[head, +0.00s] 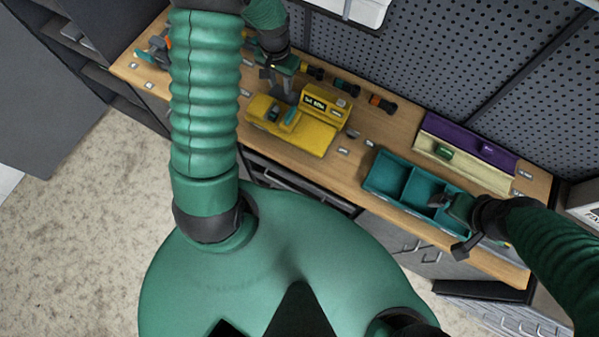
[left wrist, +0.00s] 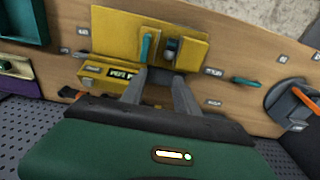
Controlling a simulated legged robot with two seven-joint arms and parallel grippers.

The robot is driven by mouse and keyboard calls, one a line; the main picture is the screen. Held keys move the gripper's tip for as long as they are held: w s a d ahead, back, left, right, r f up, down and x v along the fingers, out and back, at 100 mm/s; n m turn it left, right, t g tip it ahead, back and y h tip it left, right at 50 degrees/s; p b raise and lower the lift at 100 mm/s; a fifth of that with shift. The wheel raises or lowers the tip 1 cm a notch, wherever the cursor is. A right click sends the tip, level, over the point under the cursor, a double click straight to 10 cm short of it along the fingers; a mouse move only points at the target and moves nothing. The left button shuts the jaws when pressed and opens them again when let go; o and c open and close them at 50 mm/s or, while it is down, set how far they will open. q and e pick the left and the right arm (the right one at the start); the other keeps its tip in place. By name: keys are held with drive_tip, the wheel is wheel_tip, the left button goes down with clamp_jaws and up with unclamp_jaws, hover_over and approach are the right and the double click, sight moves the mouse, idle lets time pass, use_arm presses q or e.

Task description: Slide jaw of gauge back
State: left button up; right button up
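The yellow gauge (head: 310,135) sits on the wooden bench, with a display block (head: 325,102) at its back. A teal upright piece (head: 291,117) and a grey piece stand on its bed; I cannot tell which is the jaw. In the left wrist view the gauge (left wrist: 120,35) shows its teal piece (left wrist: 147,45) and grey piece (left wrist: 171,47) beyond my fingertips. My left gripper (head: 277,86) is open and empty above the gauge's back left; its parted fingers show in the wrist view (left wrist: 161,78). My right gripper (head: 450,224) is open over the teal bin's right end.
The teal divided bin (head: 385,175) stands right of the gauge. A purple and cream holder (head: 465,150) with a green piece lies behind it. Several dark-handled tools (head: 345,86) line the back by the pegboard (head: 430,60). Another tool (head: 155,50) stands at the bench's left end.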

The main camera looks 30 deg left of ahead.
use_arm(q)
wheel_tip(320, 180, up, 9)
drive_tip(key=p, duration=0.6)
drive_tip(key=shift+a+f, duration=0.1)
drive_tip(key=shift+f, duration=0.05)
idle(0.3)
